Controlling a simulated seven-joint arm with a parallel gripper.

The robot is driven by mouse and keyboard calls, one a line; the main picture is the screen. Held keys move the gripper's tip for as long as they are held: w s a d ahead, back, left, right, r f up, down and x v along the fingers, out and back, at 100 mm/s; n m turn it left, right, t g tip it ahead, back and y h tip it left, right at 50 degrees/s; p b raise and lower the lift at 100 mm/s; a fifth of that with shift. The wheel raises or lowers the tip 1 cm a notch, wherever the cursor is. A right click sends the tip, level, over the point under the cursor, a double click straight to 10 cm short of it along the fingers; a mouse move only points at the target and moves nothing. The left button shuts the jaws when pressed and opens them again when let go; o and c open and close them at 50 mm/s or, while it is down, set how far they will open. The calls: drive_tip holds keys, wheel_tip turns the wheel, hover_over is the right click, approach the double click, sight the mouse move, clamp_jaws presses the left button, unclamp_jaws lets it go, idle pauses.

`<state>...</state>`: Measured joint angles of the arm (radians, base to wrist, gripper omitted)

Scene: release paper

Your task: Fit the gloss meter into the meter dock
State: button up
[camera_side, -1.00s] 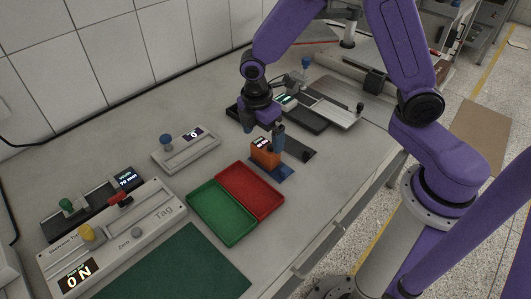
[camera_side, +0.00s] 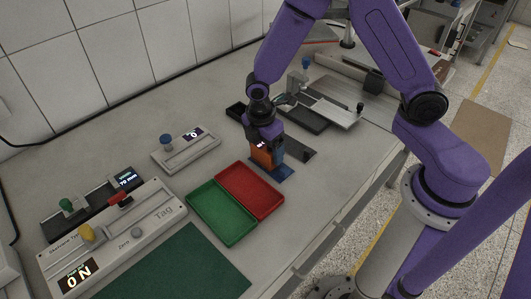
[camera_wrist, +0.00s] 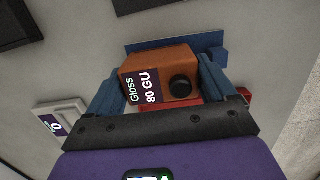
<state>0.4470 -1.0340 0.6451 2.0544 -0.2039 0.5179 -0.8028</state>
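The orange gloss meter (camera_side: 265,157) stands upright on a blue plate (camera_side: 284,173), right of the red tray. In the wrist view the gloss meter (camera_wrist: 160,72) shows a "Gloss 80 GU" label and a black knob. My gripper (camera_side: 266,143) is down over it, and in the wrist view the blue fingers of my gripper (camera_wrist: 162,88) flank it closely on both sides. I cannot tell whether they press on it.
Red (camera_side: 250,190) and green (camera_side: 221,212) trays lie in front of the meter. A small grey device (camera_side: 186,150) with a blue knob stands to the left. A larger grey console (camera_side: 112,238) is at front left. A metal slide fixture (camera_side: 330,108) stands behind.

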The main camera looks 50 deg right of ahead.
drive_tip(key=shift+c, duration=0.6)
drive_tip(key=shift+r, duration=0.1)
